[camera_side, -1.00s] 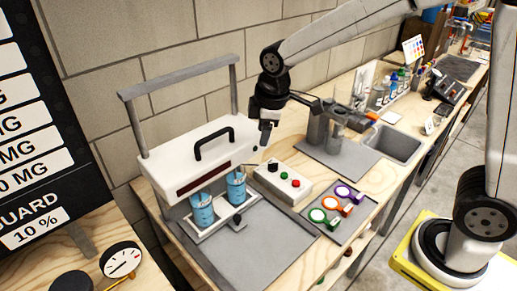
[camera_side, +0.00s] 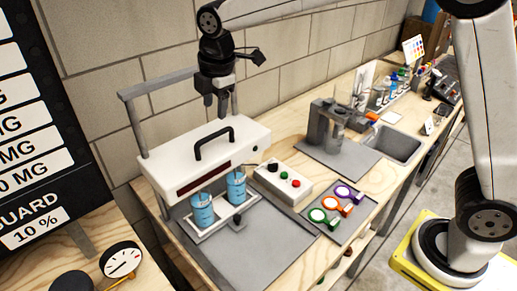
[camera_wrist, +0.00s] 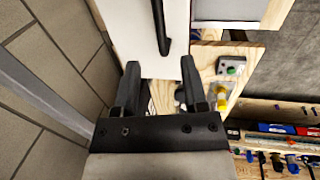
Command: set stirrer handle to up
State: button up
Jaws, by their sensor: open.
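The stirrer is a white box (camera_side: 180,165) at a grey frame, with a black arched handle (camera_side: 213,141) on top. It sits low, just over two beakers of blue liquid, the left one (camera_side: 202,213) and the right one (camera_side: 236,190). My gripper (camera_side: 222,103) is open and empty, pointing down above the handle and apart from it. In the wrist view, part of the handle (camera_wrist: 163,30) shows as a dark bar on the white housing (camera_wrist: 140,30), beyond the open fingertips (camera_wrist: 174,62). Its far end is cut off by the frame edge.
The grey frame's top bar (camera_side: 172,77) passes close behind my gripper. A control box (camera_side: 283,182) with buttons stands right of the stirrer. A tray with coloured rings (camera_side: 331,203) lies in front of that. The grey mat (camera_side: 240,258) has bare space.

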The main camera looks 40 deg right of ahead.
aim_at(215, 134)
jog(key=shift+w+f, duration=0.25)
jog(key=shift+f, duration=0.95)
jog(key=shift+w+f, duration=0.2)
jog(key=shift+f, duration=1)
jog(key=shift+w+f, duration=0.25)
jog(key=shift+f, duration=0.95)
grip_shut()
